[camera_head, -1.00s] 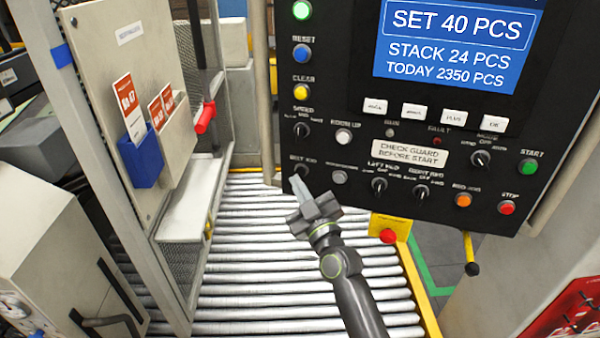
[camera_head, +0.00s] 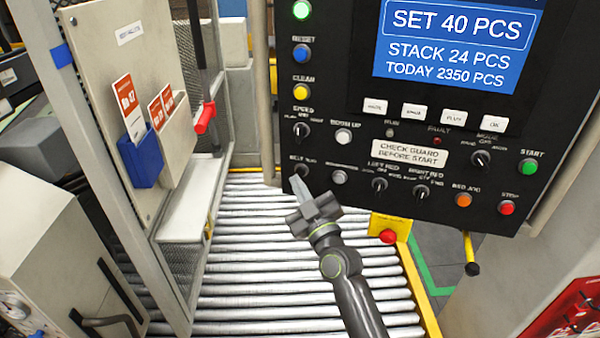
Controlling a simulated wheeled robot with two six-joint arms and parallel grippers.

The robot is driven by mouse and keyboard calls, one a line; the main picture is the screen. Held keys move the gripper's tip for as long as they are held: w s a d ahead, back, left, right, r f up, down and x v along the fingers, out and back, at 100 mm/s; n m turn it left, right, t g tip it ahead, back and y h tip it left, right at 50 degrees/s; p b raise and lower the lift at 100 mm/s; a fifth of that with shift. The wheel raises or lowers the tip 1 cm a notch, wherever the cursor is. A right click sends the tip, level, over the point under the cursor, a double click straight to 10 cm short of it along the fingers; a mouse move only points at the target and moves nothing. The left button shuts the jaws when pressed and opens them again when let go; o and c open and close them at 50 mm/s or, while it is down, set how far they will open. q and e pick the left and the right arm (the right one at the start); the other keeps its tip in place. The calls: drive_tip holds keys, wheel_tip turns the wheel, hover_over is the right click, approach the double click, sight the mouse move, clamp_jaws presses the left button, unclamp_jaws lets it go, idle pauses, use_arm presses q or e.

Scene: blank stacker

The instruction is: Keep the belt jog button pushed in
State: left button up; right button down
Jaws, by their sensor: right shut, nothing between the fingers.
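The belt jog button (camera_head: 301,170) is a dark round button at the lower left of the black control panel (camera_head: 330,105), under a small "BELT JOG" label. My right gripper (camera_head: 296,180) comes up from the bottom of the picture. It is shut and empty, with its fingertips at the lower left edge of the button. The fingers cover part of the button. I cannot tell whether the tips touch it or how far it is pressed in. My left gripper is not in view.
A grey button (camera_head: 339,177) and a selector knob (camera_head: 379,184) sit just right of the belt jog button. A speed knob (camera_head: 301,130) is above it. A red button on a yellow box (camera_head: 388,237) is below the panel. Rollers (camera_head: 250,260) run underneath.

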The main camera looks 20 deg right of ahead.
drive_tip(key=shift+w+d, duration=0.1)
drive_tip(key=shift+w+d, duration=0.2)
drive_tip(key=shift+w, duration=0.05)
drive_tip(key=shift+w+d, duration=0.2)
drive_tip(key=shift+w, duration=0.1)
idle(0.8)
drive_tip(key=shift+s, duration=0.1)
idle(2.3)
drive_tip(key=shift+s+a+b, duration=0.3)
drive_tip(key=shift+s+a, duration=0.2)
drive_tip(key=shift+s, duration=0.05)
